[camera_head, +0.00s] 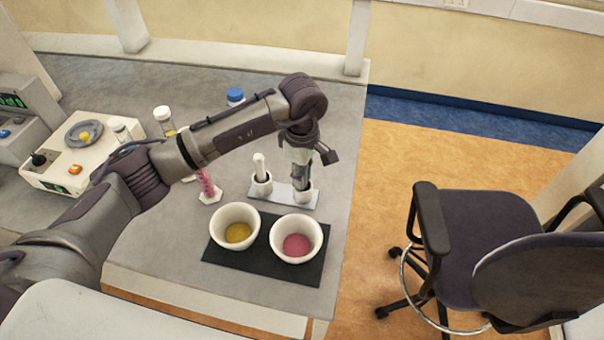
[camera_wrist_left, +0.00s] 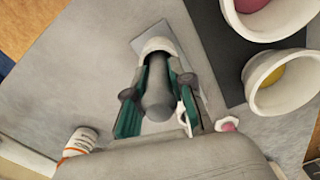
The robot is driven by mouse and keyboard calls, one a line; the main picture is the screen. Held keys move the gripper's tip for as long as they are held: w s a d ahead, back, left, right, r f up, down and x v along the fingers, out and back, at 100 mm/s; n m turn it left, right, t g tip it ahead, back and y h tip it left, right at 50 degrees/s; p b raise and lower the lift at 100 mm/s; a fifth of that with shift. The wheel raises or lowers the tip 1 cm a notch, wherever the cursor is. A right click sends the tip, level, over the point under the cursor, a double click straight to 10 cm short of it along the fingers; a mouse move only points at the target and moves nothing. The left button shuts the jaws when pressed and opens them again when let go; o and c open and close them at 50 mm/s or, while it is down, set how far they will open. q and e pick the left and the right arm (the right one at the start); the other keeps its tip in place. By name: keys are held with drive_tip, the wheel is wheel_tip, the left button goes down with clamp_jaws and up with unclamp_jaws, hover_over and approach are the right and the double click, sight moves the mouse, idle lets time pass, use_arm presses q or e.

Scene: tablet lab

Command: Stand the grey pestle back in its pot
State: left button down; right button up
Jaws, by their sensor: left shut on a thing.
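My left gripper (camera_head: 301,168) points down over the right end of a small pale stand (camera_head: 280,193). It is shut on the grey pestle (camera_wrist_left: 158,95), which shows between the two green-padded fingers (camera_wrist_left: 156,100) in the left wrist view. A white pot (camera_head: 302,196) stands directly beneath the gripper; its rim also shows in the left wrist view (camera_wrist_left: 158,45) at the pestle's far end. The pestle's lower end lines up with the pot mouth, but I cannot tell how deep it sits. My right gripper is not in view.
A white pestle (camera_head: 259,165) stands in another pot (camera_head: 261,187) close left. Bowls of yellow (camera_head: 235,226) and pink (camera_head: 296,236) powder stand on a dark mat (camera_head: 266,262) in front. A pink-filled cylinder (camera_head: 207,186) and capped bottles stand left. The table edge is near on the right.

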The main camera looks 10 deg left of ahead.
use_arm(q)
drive_tip(key=c, duration=0.9)
unclamp_jaws()
drive_tip(key=shift+r, duration=0.1)
wheel_tip(320, 180, up, 12)
drive_tip(key=shift+f, duration=0.1)
